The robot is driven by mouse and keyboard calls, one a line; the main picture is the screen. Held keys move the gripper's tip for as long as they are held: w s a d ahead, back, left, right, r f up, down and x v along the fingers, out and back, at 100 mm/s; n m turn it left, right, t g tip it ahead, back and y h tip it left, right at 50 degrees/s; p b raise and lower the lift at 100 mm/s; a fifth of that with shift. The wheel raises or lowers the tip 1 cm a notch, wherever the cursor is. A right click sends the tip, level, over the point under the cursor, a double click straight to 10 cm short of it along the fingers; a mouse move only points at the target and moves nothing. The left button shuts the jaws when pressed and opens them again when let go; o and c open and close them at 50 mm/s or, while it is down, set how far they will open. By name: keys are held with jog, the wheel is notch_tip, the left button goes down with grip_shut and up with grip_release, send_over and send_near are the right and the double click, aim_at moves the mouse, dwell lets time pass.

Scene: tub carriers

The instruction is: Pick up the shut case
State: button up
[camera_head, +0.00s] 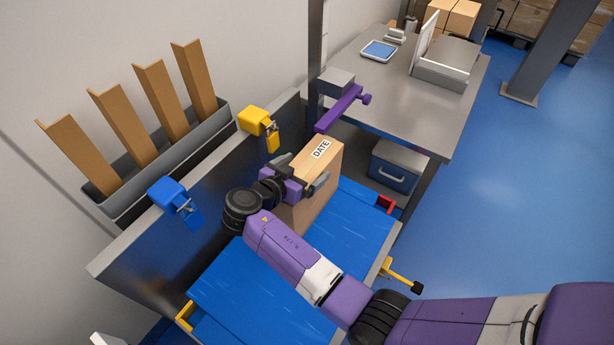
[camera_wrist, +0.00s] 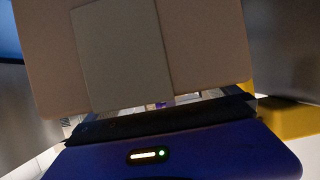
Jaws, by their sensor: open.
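A shut brown cardboard case (camera_head: 327,176) with a white "DATE" label on top stands upright on the blue surface. My gripper (camera_head: 305,180) is at its near left side, with dark finger parts by the case's upper part. The jaws are open. In the wrist view the case (camera_wrist: 205,45) fills the upper middle close in front of the gripper, with a lighter flat patch on its face. I cannot tell whether the fingers touch the case. My arm hides part of its lower side.
A purple bar (camera_head: 341,110) juts out close behind the case. A metal wall with yellow (camera_head: 253,121) and blue (camera_head: 167,194) clamp-like fittings runs along the left. Blue floor is free on the right.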

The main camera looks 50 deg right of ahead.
jog(key=shift+x, duration=0.8)
jog(key=shift+c, duration=0.4)
jog(key=c, duration=1.8)
jog(key=shift+w+r, duration=0.1)
jog(key=shift+r, duration=0.1)
jog(key=shift+c, duration=0.6)
